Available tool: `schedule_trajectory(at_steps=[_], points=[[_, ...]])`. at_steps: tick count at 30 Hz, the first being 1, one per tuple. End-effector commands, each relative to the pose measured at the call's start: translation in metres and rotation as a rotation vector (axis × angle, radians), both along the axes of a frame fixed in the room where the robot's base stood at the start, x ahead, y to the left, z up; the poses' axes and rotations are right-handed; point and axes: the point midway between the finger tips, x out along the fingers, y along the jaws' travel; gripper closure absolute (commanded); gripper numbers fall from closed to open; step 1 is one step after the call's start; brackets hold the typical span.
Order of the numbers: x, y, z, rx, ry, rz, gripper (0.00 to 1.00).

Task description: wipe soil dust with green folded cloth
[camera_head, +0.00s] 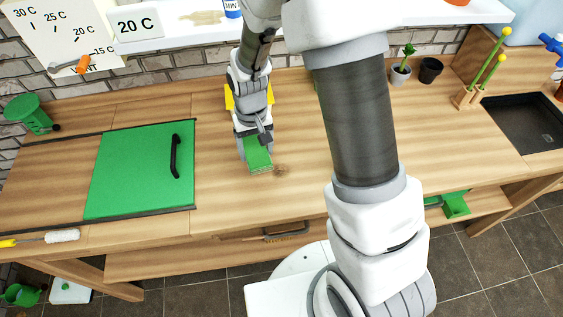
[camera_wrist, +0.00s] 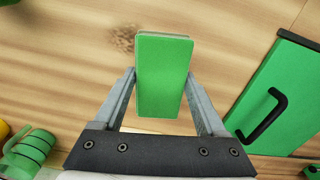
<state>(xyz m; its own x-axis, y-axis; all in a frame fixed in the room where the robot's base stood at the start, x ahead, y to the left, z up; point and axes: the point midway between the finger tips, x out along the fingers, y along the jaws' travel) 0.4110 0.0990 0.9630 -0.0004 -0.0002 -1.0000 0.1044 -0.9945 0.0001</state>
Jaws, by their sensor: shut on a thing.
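The green folded cloth (camera_head: 257,155) is held in my gripper (camera_head: 256,150) over the wooden worktop (camera_head: 300,190). In the wrist view the cloth (camera_wrist: 164,75) sits between the two grey fingers of my gripper (camera_wrist: 163,85), which press on its sides. The soil dust (camera_head: 281,171) is a small brown smudge on the worktop, just right of the cloth's front end. In the wrist view the soil dust (camera_wrist: 125,38) lies beside the cloth's far left corner, partly hidden by it. I cannot tell whether the cloth touches the wood.
A green hatch (camera_head: 140,172) with a black handle is set in the worktop to the left. A potted plant (camera_head: 401,72), a black pot (camera_head: 430,69) and a dark sink (camera_head: 525,122) are to the right. The worktop around the smudge is clear.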

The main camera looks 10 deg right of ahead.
Motion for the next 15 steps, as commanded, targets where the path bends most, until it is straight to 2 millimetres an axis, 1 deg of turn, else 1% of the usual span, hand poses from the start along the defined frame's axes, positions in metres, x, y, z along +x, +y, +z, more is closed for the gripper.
schedule_trajectory(at_steps=[1, 7, 11, 15], points=[[0.001, 0.000, 0.009, 0.000, -0.002, 0.000, 0.78], [0.004, -0.002, 0.026, 0.000, -0.001, -0.001, 0.78], [0.006, -0.002, 0.033, 0.000, -0.001, 0.000, 0.78], [0.006, -0.002, 0.033, 0.000, -0.001, 0.000, 0.78]])
